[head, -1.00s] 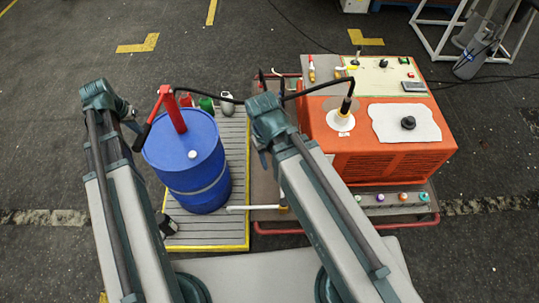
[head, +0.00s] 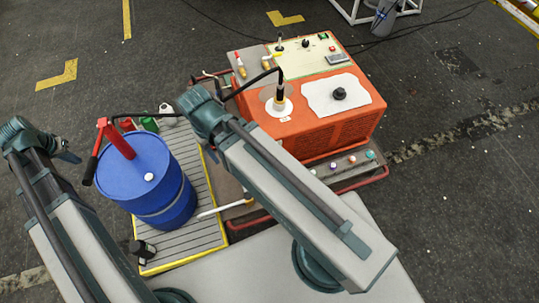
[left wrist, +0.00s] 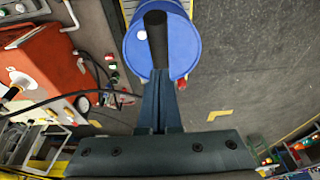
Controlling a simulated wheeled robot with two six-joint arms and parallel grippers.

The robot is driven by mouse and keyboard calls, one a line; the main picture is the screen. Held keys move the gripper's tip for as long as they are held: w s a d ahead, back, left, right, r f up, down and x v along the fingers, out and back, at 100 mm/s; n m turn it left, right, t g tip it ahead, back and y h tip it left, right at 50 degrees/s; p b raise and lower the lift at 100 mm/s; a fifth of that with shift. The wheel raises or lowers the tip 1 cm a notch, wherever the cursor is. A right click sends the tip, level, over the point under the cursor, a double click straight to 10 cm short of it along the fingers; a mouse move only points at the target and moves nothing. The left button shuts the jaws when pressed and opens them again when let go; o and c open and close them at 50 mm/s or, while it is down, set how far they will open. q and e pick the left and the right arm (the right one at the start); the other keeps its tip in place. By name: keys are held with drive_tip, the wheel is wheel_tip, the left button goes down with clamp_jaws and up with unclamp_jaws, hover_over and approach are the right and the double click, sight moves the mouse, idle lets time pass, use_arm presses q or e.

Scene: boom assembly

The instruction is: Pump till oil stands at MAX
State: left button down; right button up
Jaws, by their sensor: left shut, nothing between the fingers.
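The blue oil drum (head: 165,190) stands on the slatted pallet, with a red pump (head: 118,140) on top. The pump's lever ends in a black grip (head: 91,170), hanging at the drum's left side. My left gripper (head: 68,157) is small and partly hidden behind its arm, left of this grip. In the left wrist view my left gripper (left wrist: 158,85) has its fingers together, in line with the black grip (left wrist: 156,38) over the drum (left wrist: 133,47); whether they touch is unclear. My right gripper is not seen. No oil level or MAX mark is readable.
A black hose (head: 248,85) runs towards the white funnel (head: 270,108) on the orange machine (head: 315,130). My right arm crosses in front of the machine. The floor left of the drum is clear.

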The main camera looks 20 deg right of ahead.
use_arm(q)
drive_tip(key=s+f+b+x, duration=0.1)
drive_tip(key=s+b+x, duration=0.1)
drive_tip(key=b+x, duration=0.75)
drive_tip(key=s+b+x, duration=0.3)
drive_tip(key=b+x, duration=0.6)
drive_tip(key=b, duration=0.1)
drive_tip(key=r+p, duration=1.9)
drive_tip(key=p, duration=0.1)
drive_tip(key=shift+w+a+r, duration=0.15)
drive_tip(key=shift+w, duration=0.1)
drive_tip(key=s+d+f+m+g+b, duration=0.1)
drive_tip(key=s+d+f+b, duration=0.4)
drive_tip(key=d, duration=0.5)
drive_tip(key=s+d+f+m+g+y+b, duration=0.1)
drive_tip(key=s+d+f+b, duration=0.4)
drive_tip(key=d, duration=0.5)
drive_tip(key=s+d+f+m+g+b, duration=0.1)
drive_tip(key=s+d+f+b, duration=0.4)
drive_tip(key=d, duration=0.5)
drive_tip(key=shift+s+d+f+y, duration=0.3)
drive_tip(key=shift+s+f, duration=0.05)
drive_tip(key=shift+s, duration=0.2)
